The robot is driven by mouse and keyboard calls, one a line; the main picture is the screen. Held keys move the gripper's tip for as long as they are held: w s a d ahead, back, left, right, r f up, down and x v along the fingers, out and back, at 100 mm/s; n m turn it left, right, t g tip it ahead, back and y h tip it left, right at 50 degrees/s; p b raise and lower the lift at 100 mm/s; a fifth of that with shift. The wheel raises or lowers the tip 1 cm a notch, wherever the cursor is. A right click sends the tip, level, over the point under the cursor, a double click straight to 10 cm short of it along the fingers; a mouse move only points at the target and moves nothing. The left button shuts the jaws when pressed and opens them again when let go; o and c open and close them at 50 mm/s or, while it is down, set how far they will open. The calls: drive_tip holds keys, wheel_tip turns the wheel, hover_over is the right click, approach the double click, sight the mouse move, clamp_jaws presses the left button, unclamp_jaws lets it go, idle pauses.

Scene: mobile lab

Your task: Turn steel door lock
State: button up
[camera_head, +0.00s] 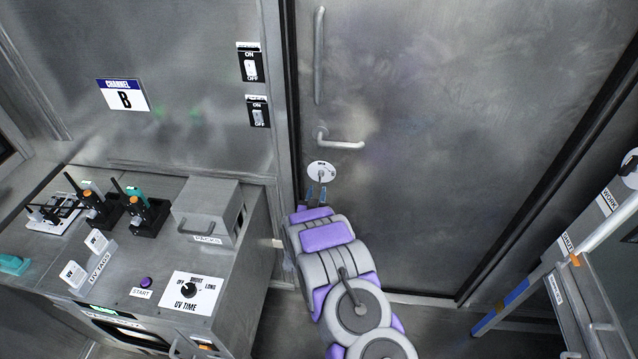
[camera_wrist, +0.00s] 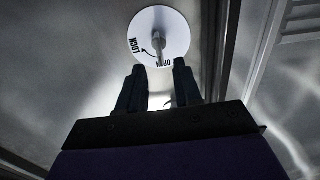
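The steel door (camera_head: 440,130) is shut and fills the right half of the head view. Its lock (camera_head: 321,172) is a round white plate with a small metal turn knob, below the lever handle (camera_head: 340,141). In the wrist view the lock plate (camera_wrist: 160,36) shows the words LOCK and OPEN and an arrow, with the metal knob (camera_wrist: 158,44) in its middle. My gripper (camera_head: 316,192) is just below the plate. In the wrist view its two fingers (camera_wrist: 157,80) stand apart with a gap between them, tips just under the knob. Nothing shows between the fingers.
A long vertical pull handle (camera_head: 319,55) is above the lever. Two ON/OFF switches (camera_head: 251,62) are on the wall left of the frame. A steel bench (camera_head: 150,270) with a UV TIME dial stands at left. A metal cart (camera_head: 590,290) is at right.

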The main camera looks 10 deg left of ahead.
sight(320, 180)
drive_tip(key=w+b, duration=0.1)
drive_tip(key=w, duration=0.5)
drive_tip(key=shift+d, duration=0.1)
drive_tip(key=shift+c, duration=0.5)
clamp_jaws()
